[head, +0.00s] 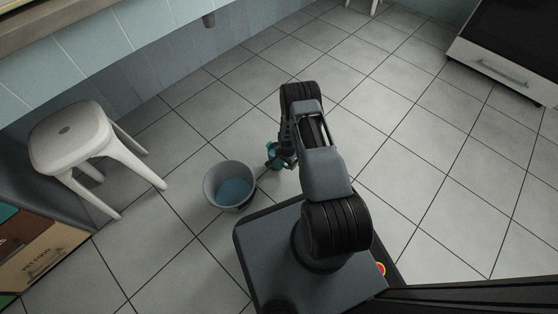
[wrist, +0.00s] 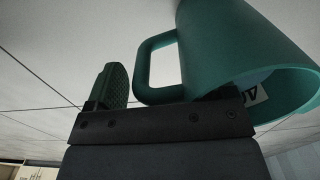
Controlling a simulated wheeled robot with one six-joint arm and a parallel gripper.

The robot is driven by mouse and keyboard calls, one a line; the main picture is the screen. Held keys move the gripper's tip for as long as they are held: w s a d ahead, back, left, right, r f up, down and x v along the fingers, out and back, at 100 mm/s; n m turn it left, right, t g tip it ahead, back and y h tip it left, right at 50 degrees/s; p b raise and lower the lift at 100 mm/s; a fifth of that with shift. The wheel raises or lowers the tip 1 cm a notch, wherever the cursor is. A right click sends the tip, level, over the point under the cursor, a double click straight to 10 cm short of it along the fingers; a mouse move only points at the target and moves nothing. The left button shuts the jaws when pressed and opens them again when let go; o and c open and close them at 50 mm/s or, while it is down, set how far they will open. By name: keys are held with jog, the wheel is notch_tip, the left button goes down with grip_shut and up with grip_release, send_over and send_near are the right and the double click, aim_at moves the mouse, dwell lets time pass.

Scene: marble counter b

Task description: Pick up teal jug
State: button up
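The teal jug (head: 272,154) is at floor level by my gripper (head: 286,156), partly hidden behind it in the head view. In the wrist view the jug (wrist: 235,55) fills the upper right, with its rim toward the lower right and its looped handle toward the left. One finger of my gripper shows left of the handle, with a clear gap between them. The other finger is hidden by the jug, so I cannot tell whether it touches. The gripper looks open, with the handle between the finger and the jug body.
A grey bucket (head: 211,189) with a blue inside stands just left of the jug. A white stool (head: 75,145) is farther left, and a cardboard box (head: 45,255) is at lower left. The tiled floor to the right is clear up to a white cabinet (head: 500,70).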

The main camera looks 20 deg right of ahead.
jog(key=c, duration=1.2)
jog(key=shift+c, duration=0.5)
jog(key=shift+r, duration=0.15)
